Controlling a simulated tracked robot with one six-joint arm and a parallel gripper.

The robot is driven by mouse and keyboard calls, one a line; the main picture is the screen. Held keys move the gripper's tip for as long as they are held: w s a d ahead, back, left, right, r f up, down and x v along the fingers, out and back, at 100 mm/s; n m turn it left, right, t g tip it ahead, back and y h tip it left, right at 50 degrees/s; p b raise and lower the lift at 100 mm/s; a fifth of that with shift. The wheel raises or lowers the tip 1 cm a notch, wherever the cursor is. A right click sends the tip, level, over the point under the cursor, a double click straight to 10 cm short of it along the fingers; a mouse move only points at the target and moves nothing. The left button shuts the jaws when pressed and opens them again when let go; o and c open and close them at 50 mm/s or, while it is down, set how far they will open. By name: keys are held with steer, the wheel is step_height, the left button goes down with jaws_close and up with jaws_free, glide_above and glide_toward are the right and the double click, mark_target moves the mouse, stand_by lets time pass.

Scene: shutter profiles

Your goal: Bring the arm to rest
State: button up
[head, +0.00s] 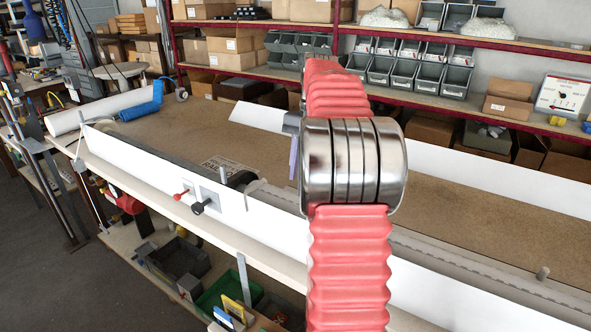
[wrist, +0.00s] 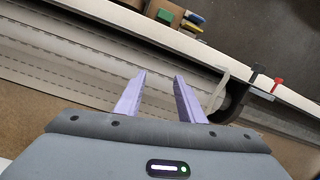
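My gripper (wrist: 158,97) shows in the wrist view with two purple fingers held apart and nothing between them. It is above the long workbench, over the grey metal shutter profile (wrist: 60,68) that runs along the bench. In the head view my red ribbed arm with its metal joint stands in the middle and hides most of the gripper. Only a purple finger (head: 294,158) shows at the left of the metal joint.
The bench has a long white front rail (head: 150,165) with a red and a black knob (head: 199,207). A white roll (head: 95,112) and a blue object (head: 143,106) lie at the far left. Shelves with grey bins (head: 420,75) stand behind. The brown bench top (head: 190,135) has free room.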

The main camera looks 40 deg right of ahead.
stand_by(0.3)
steer(key=s+a+r+n+t+h, duration=0.1)
steer(key=a+n, duration=0.2)
steer(key=a, duration=0.8)
steer(key=s+a+r+n+t+h, duration=0.1)
steer(key=a+r+n, duration=0.1)
steer(key=a, duration=0.8)
steer(key=s+a+f+n+t, duration=0.1)
steer(key=s+a+f+n, duration=0.2)
steer(key=s+a, duration=0.3)
steer(key=s+a+f+n+t, duration=0.2)
steer(key=s+a+f+n, duration=0.2)
steer(key=a, duration=0.6)
steer(key=shift+s+a+f+n+t, duration=0.3)
steer(key=shift+s+f, duration=0.3)
steer(key=shift+s, duration=0.65)
steer(key=shift+c, duration=0.5)
steer(key=shift+s, duration=0.15)
